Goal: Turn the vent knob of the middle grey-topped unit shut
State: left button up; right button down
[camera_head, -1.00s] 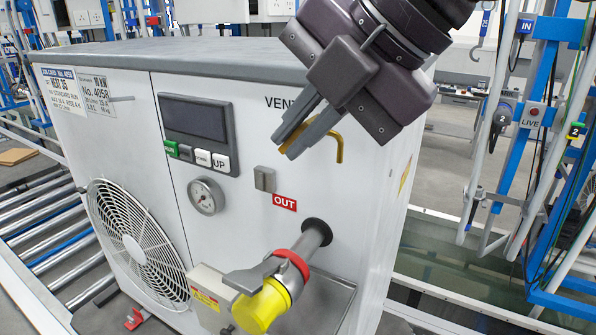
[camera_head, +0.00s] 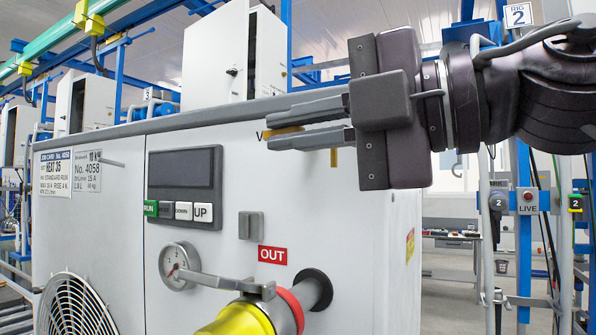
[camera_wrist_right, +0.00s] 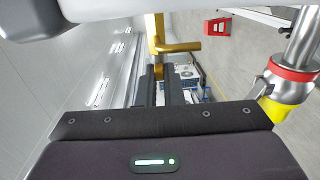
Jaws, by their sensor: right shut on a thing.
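The grey-topped unit (camera_head: 230,113) is a white cabinet filling the left and middle of the head view. Its brass-yellow vent knob (camera_head: 334,158) is at the upper right of its front face, largely hidden by my gripper along with the VENT label. My right gripper (camera_head: 270,129) lies nearly level across it, its two fingers shut on a yellow part of the knob. In the right wrist view the knob's bent brass bar (camera_wrist_right: 180,46) shows past the fingertips (camera_wrist_right: 160,76). My left gripper is not in view.
Below the knob, a pipe with a red ring (camera_head: 291,308), a yellow fitting (camera_head: 238,320) and a grey lever (camera_head: 225,284) juts out. A gauge (camera_head: 180,265), a button panel (camera_head: 185,198) and a red OUT label (camera_head: 272,255) are on the face. Blue racks (camera_head: 524,230) stand at right.

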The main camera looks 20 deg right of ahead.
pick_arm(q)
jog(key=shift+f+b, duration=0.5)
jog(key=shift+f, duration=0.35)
pick_arm(e)
jog(key=shift+f+t+y, duration=0.15)
jog(key=shift+t+y, duration=0.15)
jog(key=shift+t, duration=0.1)
jog(key=c, duration=1.6)
grip_release()
jog(key=shift+w, duration=0.1)
jog(key=shift+o, duration=0.2)
